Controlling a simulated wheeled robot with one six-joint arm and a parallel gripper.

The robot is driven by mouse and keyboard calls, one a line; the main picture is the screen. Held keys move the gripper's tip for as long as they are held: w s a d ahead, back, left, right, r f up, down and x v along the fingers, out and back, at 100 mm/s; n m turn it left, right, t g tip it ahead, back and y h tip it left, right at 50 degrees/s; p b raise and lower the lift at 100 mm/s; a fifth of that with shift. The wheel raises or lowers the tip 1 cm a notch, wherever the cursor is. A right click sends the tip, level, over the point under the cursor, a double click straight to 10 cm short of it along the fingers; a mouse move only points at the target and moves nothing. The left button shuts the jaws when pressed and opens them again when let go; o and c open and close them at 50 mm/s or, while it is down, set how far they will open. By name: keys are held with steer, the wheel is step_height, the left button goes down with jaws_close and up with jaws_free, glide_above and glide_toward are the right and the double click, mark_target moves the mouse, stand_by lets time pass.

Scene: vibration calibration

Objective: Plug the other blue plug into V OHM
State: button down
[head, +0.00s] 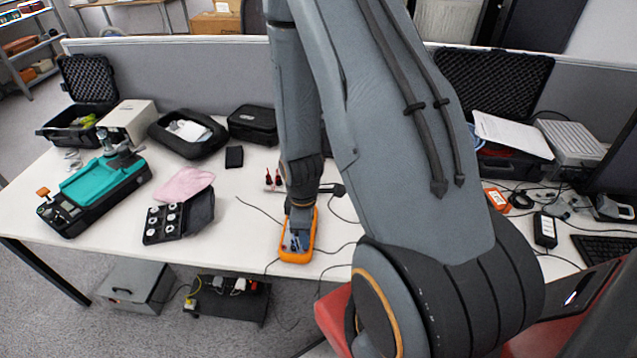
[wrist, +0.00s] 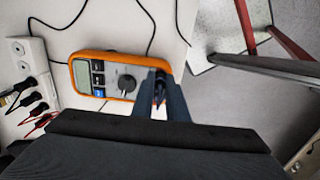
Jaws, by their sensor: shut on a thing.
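An orange multimeter (head: 297,256) lies on the white table in the head view, under my gripper (head: 297,238). In the wrist view the multimeter (wrist: 112,58) shows its grey display, buttons and round dial. My gripper (wrist: 161,102) is shut on a small dark plug (wrist: 160,86) at the multimeter's right end, where the jacks would be. The plug looks dark, and its blue colour is hard to make out. My fingers and the plug hide the jacks and the V OHM label. I cannot tell whether the plug touches or enters a jack.
Black and red plugs (wrist: 40,108) sit by a white box (wrist: 18,52) left of the multimeter. Thin black cables (wrist: 150,22) run over the table around it. A black case with round pieces (head: 165,222) stands to the left. The table edge is close to the multimeter's jack end.

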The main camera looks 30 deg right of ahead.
steer(key=shift+f+b, duration=1.1)
steer(key=shift+b, duration=0.55)
stand_by(3.7)
steer(key=c, duration=1.7)
jaws_free()
steer(key=shift+o, duration=0.2)
steer(key=shift+r+p, duration=0.2)
steer(key=shift+p, duration=0.1)
steer(key=shift+r+p, duration=0.85)
steer(key=shift+p, duration=0.45)
steer(key=shift+r+p, duration=0.25)
steer(key=shift+p, duration=0.1)
steer(key=shift+r+p, duration=1)
steer(key=shift+r, duration=0.25)
steer(key=shift+r, duration=0.1)
